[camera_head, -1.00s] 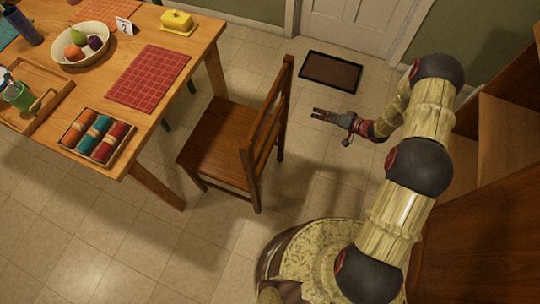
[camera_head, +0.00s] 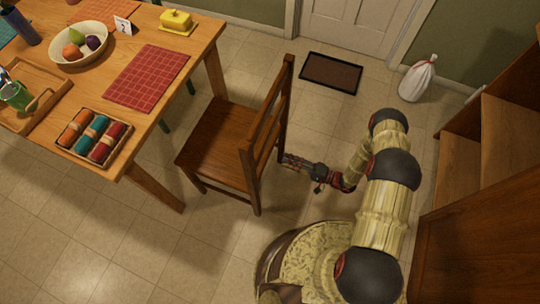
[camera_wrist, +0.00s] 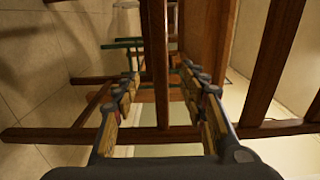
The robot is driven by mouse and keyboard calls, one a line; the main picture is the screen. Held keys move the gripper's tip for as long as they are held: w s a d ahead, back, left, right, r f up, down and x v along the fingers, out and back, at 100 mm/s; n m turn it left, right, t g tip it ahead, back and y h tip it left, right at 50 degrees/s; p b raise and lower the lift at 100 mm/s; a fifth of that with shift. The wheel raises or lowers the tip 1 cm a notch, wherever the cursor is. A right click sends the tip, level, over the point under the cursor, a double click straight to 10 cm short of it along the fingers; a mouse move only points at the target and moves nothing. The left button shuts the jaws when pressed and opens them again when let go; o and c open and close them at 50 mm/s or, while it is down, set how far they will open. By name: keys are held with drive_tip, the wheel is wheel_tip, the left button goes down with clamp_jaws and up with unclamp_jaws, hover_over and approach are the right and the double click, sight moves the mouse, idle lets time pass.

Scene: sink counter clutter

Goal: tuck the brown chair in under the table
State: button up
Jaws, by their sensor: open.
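The brown chair (camera_head: 217,144) stands on the tiled floor in the head view, its seat toward the table and its slatted back toward my arm. The wooden table (camera_head: 178,80) is at the left; the chair stands apart from most of it, near its right side. My gripper (camera_head: 286,160) is open right behind the chair's back. In the wrist view my gripper (camera_wrist: 157,85) has its two fingers on either side of an upright slat of the chair back (camera_wrist: 155,60). I cannot tell whether the fingers touch the slat.
On the table are a red placemat (camera_head: 147,77), a fruit bowl (camera_head: 78,46), a tray of rolled cloths (camera_head: 94,138) and a yellow butter dish (camera_head: 177,21). Wooden shelving (camera_head: 500,150) stands at the right.

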sight(268, 155)
drive_tip(key=x, duration=1)
drive_tip(key=shift+f, duration=0.1)
clamp_jaws()
idle(0.9)
